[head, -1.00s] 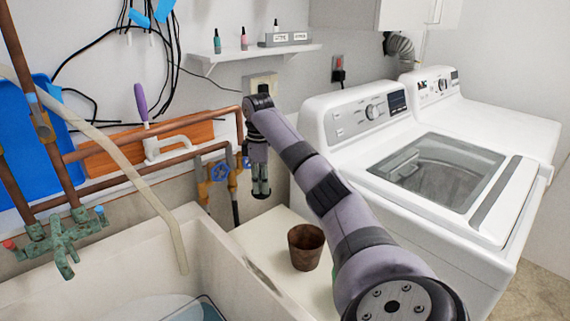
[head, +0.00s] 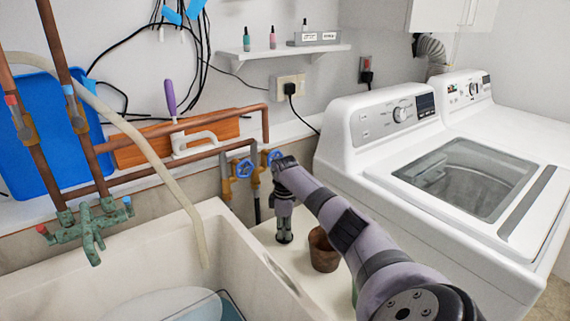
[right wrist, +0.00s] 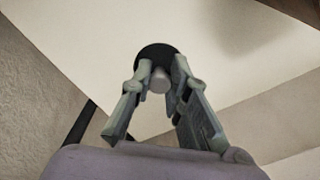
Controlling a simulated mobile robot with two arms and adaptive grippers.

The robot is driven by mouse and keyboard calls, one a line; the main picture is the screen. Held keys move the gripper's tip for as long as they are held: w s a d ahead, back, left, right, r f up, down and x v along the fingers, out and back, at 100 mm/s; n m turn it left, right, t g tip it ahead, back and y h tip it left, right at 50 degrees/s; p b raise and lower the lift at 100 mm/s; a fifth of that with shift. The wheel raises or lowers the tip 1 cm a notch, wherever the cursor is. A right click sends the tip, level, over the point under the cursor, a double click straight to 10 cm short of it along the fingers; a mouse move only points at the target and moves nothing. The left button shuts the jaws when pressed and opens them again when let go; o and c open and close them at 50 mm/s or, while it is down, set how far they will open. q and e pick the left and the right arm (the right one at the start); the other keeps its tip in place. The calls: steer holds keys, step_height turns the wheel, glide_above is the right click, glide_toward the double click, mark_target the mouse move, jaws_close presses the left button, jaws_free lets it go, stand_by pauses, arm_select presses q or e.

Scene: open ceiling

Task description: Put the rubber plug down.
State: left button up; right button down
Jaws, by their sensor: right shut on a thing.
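My right gripper (head: 284,232) points straight down over the pale counter (head: 262,236) between the sink and the washer. It is just left of the brown pot. In the right wrist view my right gripper (right wrist: 160,72) is shut on the rubber plug (right wrist: 157,49), a black disc with a grey knob between the fingertips. The plug is close to the pale surface; I cannot tell if it touches. In the head view the plug is a small dark patch under the fingers. My left gripper is not in view.
The brown pot (head: 322,250) stands on the counter close beside my gripper. The sink (head: 225,245) is to the left, with a clear bin (head: 232,308) in it. Valves with blue handles (head: 245,168) and pipes are behind. The white washer (head: 400,185) is to the right.

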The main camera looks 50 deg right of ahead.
steer(key=shift+f, duration=0.2)
steer(key=shift+f, duration=0.2)
steer(key=c, duration=1.5)
jaws_free()
steer(key=shift+c, duration=0.2)
step_height(320, 180, up, 12)
steer(key=shift+r, duration=0.25)
